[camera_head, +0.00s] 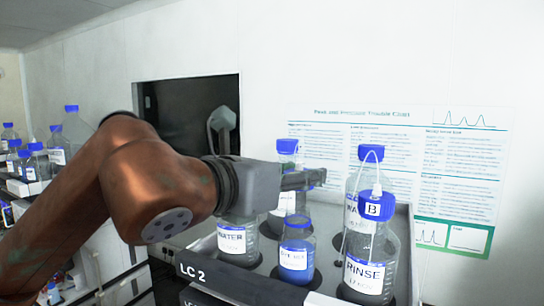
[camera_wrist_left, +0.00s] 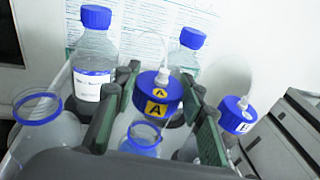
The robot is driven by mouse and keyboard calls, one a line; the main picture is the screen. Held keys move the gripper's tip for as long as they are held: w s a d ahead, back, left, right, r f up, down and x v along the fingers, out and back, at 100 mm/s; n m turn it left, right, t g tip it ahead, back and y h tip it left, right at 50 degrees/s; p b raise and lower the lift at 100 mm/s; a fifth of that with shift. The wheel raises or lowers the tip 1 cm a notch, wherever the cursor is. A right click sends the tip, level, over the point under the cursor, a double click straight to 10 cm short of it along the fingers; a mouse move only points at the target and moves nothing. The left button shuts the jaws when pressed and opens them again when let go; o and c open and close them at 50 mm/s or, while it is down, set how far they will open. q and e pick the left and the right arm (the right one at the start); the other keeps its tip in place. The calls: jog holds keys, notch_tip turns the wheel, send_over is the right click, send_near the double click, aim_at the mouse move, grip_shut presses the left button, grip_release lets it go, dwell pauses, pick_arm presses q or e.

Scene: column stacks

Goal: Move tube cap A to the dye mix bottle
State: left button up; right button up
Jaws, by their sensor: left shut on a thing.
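Tube cap A (camera_wrist_left: 158,95), blue with a yellow A label and a thin tube from its top, is between the fingers of my left gripper (camera_wrist_left: 155,112) in the left wrist view. The gripper is shut on it. In the head view my left gripper (camera_head: 303,180) is above the tray and largely hides the cap. The dye mix bottle (camera_head: 296,258) has blue liquid and an uncapped mouth, and stands below the gripper. Its blue rim (camera_wrist_left: 145,134) shows just in front of cap A in the wrist view. My right gripper is not in view.
The open water bottle (camera_head: 237,243) stands left of the dye mix bottle. The rinse bottle (camera_head: 367,270) on the right wears tube cap B (camera_head: 376,207). Capped bottles (camera_wrist_left: 96,50) stand behind. The tray (camera_head: 205,262) is crowded; a wall with a chart (camera_head: 460,170) is behind.

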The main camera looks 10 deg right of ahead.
aim_at(298, 209)
pick_arm(q)
jog(key=shift+f+b, duration=0.85)
jog(key=shift+f, duration=0.5)
jog(key=shift+f+b, duration=0.55)
jog(key=shift+b, duration=0.15)
jog(key=shift+b, duration=0.5)
jog(key=shift+f+b, duration=0.85)
jog(key=shift+b, duration=0.25)
dwell(0.9)
dwell(0.4)
jog(key=o, duration=1.1)
